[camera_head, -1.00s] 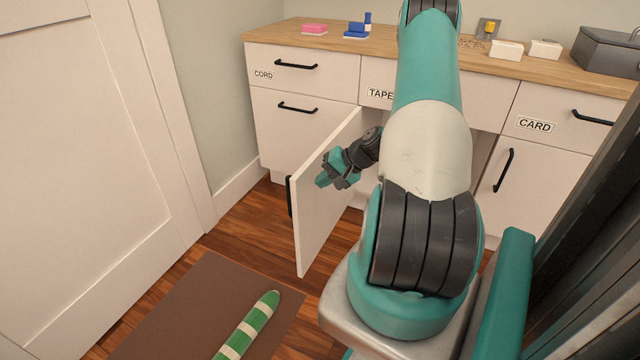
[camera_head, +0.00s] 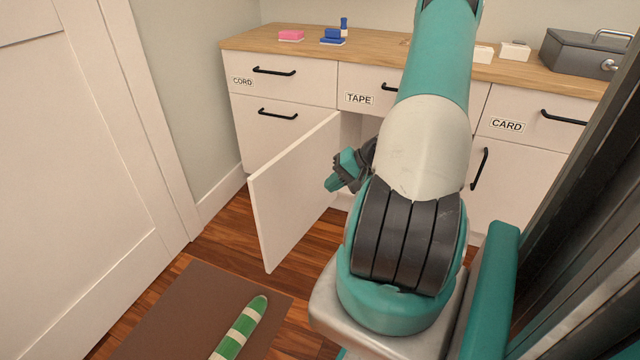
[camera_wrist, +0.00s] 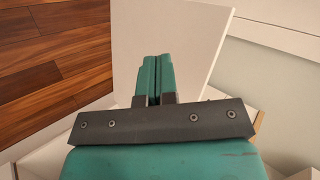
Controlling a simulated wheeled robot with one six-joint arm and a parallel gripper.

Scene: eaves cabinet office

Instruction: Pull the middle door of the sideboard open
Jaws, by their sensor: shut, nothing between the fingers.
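The middle door (camera_head: 290,195) of the sideboard (camera_head: 285,92) stands wide open, swung out to the left below the drawer labelled TAPE. Its inner face is towards me. My gripper (camera_head: 336,181) is shut and empty, at the inner side of the door, close to its face; I cannot tell whether it touches. In the wrist view the two teal fingers (camera_wrist: 157,65) lie together in front of the pale door panel (camera_wrist: 190,50). The door's handle is out of sight. My arm hides much of the opening behind it.
A brown mat (camera_head: 190,305) with a green striped roll (camera_head: 241,330) lies on the wood floor. A white door (camera_head: 80,190) stands at the left. On the worktop are a pink block (camera_head: 291,36), blue items (camera_head: 333,37) and a grey box (camera_head: 580,52). Bare floor shows left of the open door.

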